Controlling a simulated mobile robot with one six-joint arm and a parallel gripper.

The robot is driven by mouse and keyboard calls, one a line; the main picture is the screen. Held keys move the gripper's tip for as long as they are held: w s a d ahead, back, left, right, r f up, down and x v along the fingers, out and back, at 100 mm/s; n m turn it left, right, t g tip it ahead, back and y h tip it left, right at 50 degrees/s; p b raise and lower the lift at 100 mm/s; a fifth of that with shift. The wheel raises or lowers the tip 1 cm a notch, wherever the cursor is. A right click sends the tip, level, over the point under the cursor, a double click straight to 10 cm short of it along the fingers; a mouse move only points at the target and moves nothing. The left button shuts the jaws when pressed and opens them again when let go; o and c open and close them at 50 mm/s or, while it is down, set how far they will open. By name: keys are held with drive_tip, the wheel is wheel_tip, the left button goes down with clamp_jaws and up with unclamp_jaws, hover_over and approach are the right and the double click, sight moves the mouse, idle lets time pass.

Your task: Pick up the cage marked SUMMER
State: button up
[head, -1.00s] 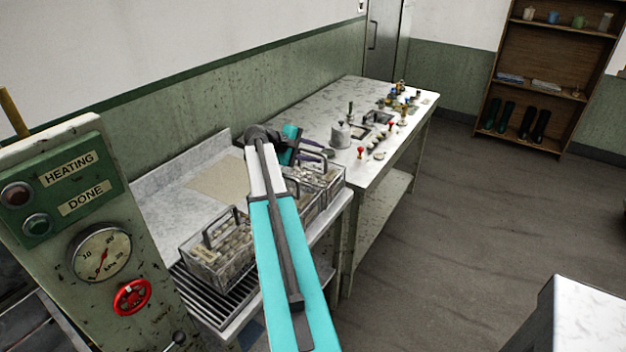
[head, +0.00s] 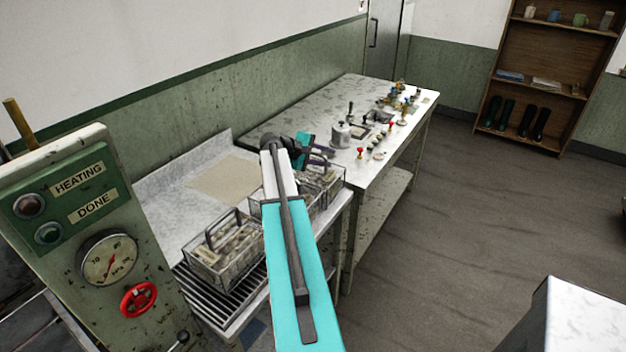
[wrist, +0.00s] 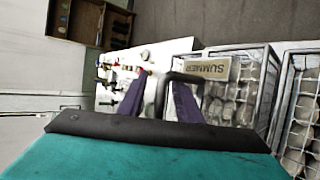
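The cage marked SUMMER (wrist: 238,92) is a wire cage holding pale, rounded lumps, with a tan label (wrist: 207,69) and a dark bar handle (wrist: 163,92). It appears to be the farthest cage on the bench in the head view (head: 330,187), partly hidden by my gripper and arm. My gripper (wrist: 157,88) has two purple fingers, spread apart, with part of the dark handle showing between them. I cannot tell whether either finger touches the handle. In the head view my gripper (head: 322,156) is just above this cage.
Another filled cage (wrist: 300,105) stands beside it in the wrist view. A nearer cage (head: 222,262) sits on the slatted rack (head: 215,300). A marble-topped table (head: 300,118) with small knobs and fittings stands beyond. A green control panel (head: 85,225) rises at left.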

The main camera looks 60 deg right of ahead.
drive_tip(key=shift+c, duration=0.3)
clamp_jaws()
idle(1.4)
